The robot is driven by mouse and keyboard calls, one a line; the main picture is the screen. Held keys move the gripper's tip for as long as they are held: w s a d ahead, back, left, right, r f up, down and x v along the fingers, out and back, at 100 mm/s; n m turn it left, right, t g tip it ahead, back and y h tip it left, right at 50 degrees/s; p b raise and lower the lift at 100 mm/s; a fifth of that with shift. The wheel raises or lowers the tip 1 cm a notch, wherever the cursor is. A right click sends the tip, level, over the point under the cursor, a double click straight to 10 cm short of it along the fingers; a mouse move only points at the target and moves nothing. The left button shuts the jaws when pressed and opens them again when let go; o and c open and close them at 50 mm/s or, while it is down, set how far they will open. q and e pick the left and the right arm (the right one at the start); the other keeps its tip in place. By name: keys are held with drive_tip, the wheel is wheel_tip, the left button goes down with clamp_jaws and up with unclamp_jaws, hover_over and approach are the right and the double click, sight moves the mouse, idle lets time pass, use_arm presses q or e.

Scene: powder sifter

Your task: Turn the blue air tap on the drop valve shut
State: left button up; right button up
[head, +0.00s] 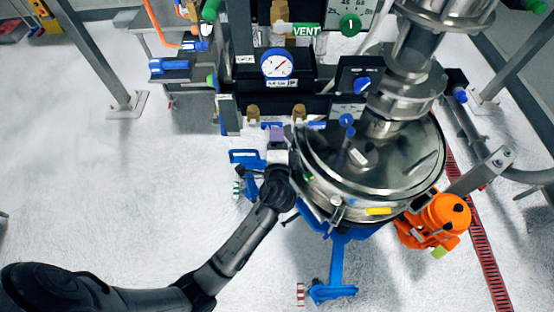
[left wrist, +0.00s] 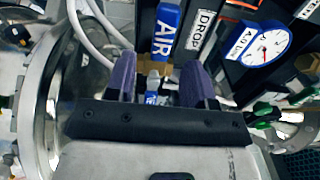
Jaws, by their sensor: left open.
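My left gripper (head: 277,132) reaches up to the front of the valve panel, left of the round steel sifter vessel. The tap's lower part is hidden behind the gripper body. My right gripper is not in view.
The steel vessel (head: 365,178) is close to the right of my left gripper. A blue-rimmed gauge (head: 277,64) and brass fittings (head: 299,111) are on the panel. Pale hoses (left wrist: 104,32) run beside the fingers. An orange unit (head: 435,220) is at the right.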

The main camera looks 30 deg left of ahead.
use_arm(q)
drive_tip(key=b+v, duration=0.1)
drive_tip(key=v, duration=0.6)
idle(0.6)
